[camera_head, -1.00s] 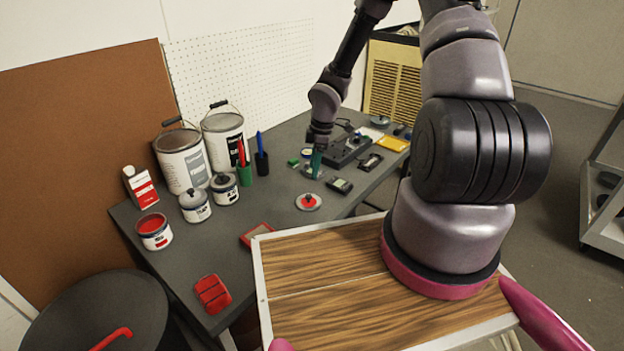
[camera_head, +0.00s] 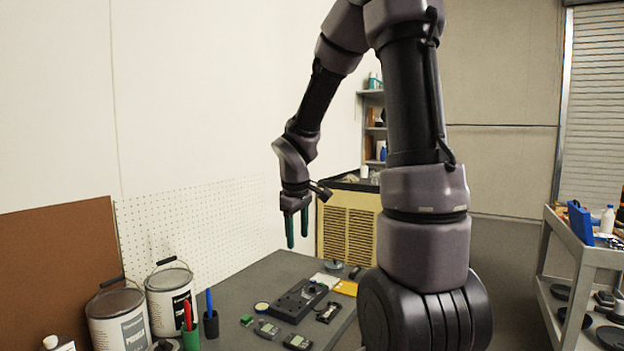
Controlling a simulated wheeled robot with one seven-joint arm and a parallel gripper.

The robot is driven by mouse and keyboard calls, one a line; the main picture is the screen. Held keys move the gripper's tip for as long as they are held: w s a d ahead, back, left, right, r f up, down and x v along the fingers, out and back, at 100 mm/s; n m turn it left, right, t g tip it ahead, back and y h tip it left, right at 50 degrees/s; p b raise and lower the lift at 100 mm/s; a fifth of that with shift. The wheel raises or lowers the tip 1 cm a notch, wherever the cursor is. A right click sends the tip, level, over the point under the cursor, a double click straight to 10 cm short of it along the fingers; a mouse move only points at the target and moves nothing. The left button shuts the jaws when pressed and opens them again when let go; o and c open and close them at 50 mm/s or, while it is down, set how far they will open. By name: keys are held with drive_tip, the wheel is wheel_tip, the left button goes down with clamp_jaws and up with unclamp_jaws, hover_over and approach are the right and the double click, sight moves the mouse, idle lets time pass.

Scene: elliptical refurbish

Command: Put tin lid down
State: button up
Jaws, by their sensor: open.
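My gripper (camera_head: 297,230) hangs above the grey workbench (camera_head: 264,271), in front of the white wall, with its two teal fingers pointing down. The fingers are apart, and nothing shows between them. I cannot make out the tin lid in the current view; the near part of the bench lies below the picture's edge. Two large paint tins, a left one (camera_head: 120,328) and a right one (camera_head: 174,309), stand at the bench's left side.
A green cup (camera_head: 190,340) and a black cup (camera_head: 210,325) hold pens. A dark device (camera_head: 299,300), small meters (camera_head: 298,341) and a yellow item (camera_head: 345,287) lie on the bench. A beige grille cabinet (camera_head: 347,222) stands behind. A trolley (camera_head: 577,248) is at right.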

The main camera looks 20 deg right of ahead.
drive_tip(key=s+a+r+m+t+y, duration=0.1)
drive_tip(key=s+r+m+t, duration=0.1)
drive_tip(key=s+r+m, duration=0.3)
drive_tip(key=s+a+r+m+t+y, duration=0.2)
drive_tip(key=s+r+m, duration=0.3)
drive_tip(key=s+r, duration=0.7)
drive_tip(key=shift+s+a+y, duration=0.2)
drive_tip(key=shift+a+y, duration=0.05)
drive_tip(key=shift+y, duration=0.05)
